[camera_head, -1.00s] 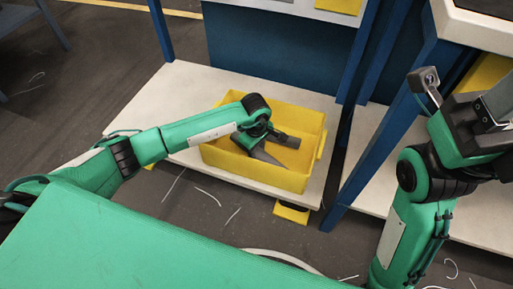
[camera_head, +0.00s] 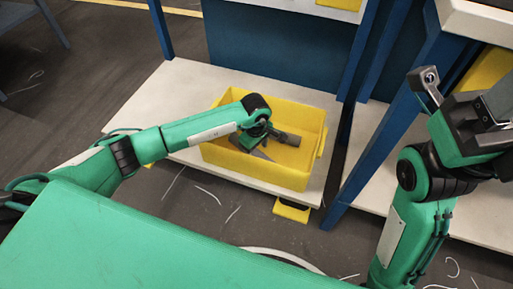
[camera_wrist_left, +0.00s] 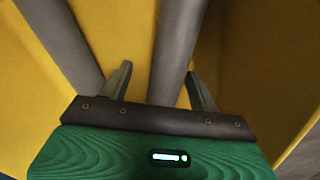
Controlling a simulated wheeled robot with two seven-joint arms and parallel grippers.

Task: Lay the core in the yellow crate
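The yellow crate (camera_head: 255,178) stands on a white low shelf. My left arm reaches over its left wall, with the left gripper down inside it. In the left wrist view, the left gripper (camera_wrist_left: 158,68) has its two fingers apart. A grey core (camera_wrist_left: 180,40) runs lengthwise between them, close to the right finger, with a gap to the left one. A second grey cylinder (camera_wrist_left: 60,38) lies left of the fingers.
The white shelf (camera_head: 180,88) has free room left of the crate. A blue post (camera_head: 385,150) stands right of the crate, between it and my right arm. A small yellow piece (camera_head: 291,210) juts out below the shelf's front edge. White scraps lie on the floor.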

